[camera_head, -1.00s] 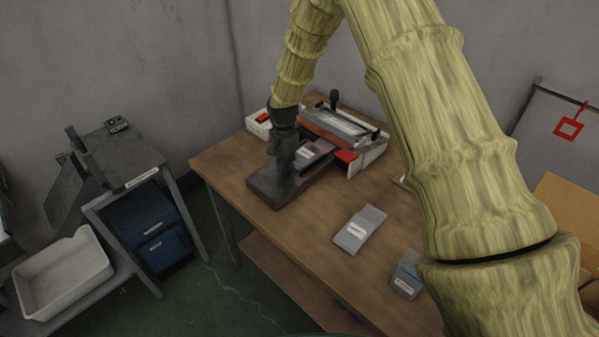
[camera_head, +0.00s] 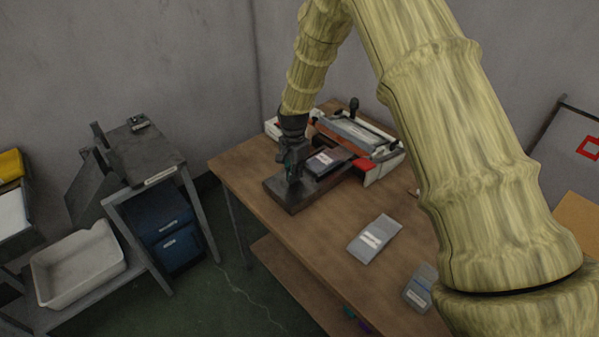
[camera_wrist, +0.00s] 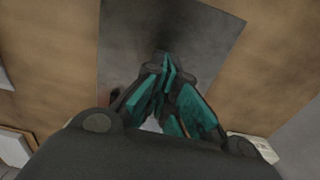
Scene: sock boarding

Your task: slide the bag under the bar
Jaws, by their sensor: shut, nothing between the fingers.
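In the head view a dark bag with a pale label (camera_head: 325,159) lies on a low dark platform (camera_head: 318,189) in front of the sealer. The sealer's bar (camera_head: 358,131) lies across the machine behind the bag. I cannot tell whether the bag's far edge is under it. My gripper (camera_head: 292,177) is low over the platform's left part, beside the bag. In the wrist view its teal fingers (camera_wrist: 165,65) are shut and empty above the bare dark platform (camera_wrist: 125,35). The bag cannot be made out in the wrist view.
Two grey bags (camera_head: 374,238) (camera_head: 419,288) lie on the wooden table (camera_head: 300,235) at the front right. Red parts (camera_head: 362,164) sit at the sealer's near side. A side stand (camera_head: 140,160) and a white tub (camera_head: 78,265) are at the left, apart from the table.

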